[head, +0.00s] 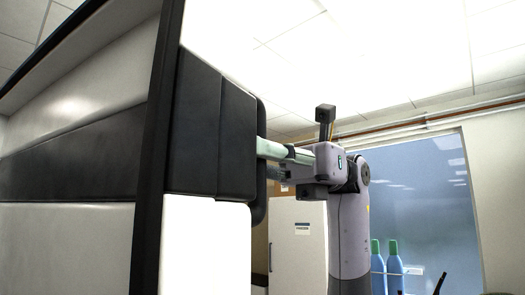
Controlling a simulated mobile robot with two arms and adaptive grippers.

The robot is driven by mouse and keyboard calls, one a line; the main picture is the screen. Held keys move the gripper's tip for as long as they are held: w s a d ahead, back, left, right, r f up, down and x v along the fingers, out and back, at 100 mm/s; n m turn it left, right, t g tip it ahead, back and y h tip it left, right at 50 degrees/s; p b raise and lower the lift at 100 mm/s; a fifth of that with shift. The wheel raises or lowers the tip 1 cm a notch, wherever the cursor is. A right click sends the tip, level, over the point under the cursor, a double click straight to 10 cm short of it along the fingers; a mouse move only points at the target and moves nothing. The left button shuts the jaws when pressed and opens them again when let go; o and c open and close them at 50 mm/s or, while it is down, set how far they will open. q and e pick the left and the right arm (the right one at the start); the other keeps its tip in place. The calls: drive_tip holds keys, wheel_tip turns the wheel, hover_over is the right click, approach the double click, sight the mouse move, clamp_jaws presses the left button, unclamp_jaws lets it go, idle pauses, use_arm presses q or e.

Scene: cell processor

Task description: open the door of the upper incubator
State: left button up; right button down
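A large white body with a dark grey band, which looks like the upper incubator (70,235), fills the left of the head view, seen very close. A black vertical edge strip (151,190) separates its two faces. A dark rounded handle-like part (259,195) stands out from the right face. My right gripper (270,160) is at this part, level with the dark band. Its body is grey, with a pale green bar along its upper side. Its fingertips are partly hidden by the dark part, so I cannot tell whether they grip it. My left gripper is not in view.
A white cabinet (297,245) stands behind my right arm. Two blue bottles with green caps (395,272) stand at the lower right, before a large window (425,200).

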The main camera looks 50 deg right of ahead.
drive_tip(key=shift+a, duration=0.2)
drive_tip(key=c, duration=1.5)
unclamp_jaws()
drive_tip(key=shift+c, duration=0.2)
drive_tip(key=shift+d, duration=0.15)
drive_tip(key=s+d, duration=0.1)
drive_tip(key=d, duration=1)
drive_tip(key=shift+d, duration=0.4)
